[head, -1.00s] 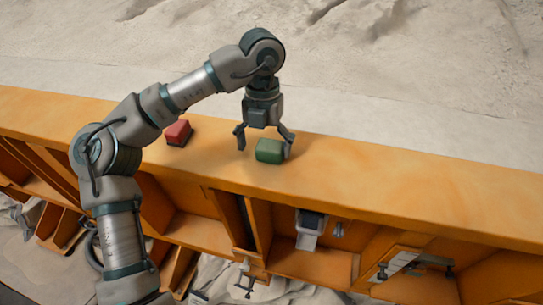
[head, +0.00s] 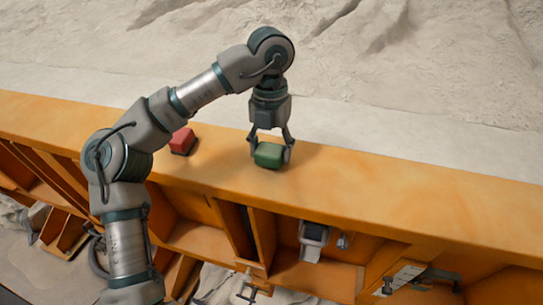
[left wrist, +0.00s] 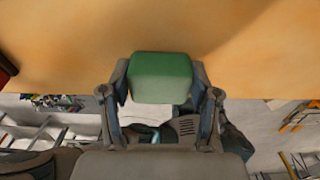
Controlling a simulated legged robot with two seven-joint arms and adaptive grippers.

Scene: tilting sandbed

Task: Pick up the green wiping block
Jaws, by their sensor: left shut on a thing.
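The green wiping block (head: 268,156) sits on the orange ledge (head: 370,190), at the middle of the head view. My left gripper (head: 270,152) reaches down from above and is shut on the block, with one finger at each side. In the left wrist view, the green block (left wrist: 161,77) lies between the two fingertips of my left gripper (left wrist: 162,95). I cannot tell whether the block is clear of the ledge. My right gripper is not in view.
A red block (head: 182,141) lies on the ledge to the left of the gripper. Pale sand (head: 420,70) stretches behind the ledge. Open orange compartments (head: 200,240) lie below its front edge, one with a grey-white device (head: 313,236). The ledge to the right is clear.

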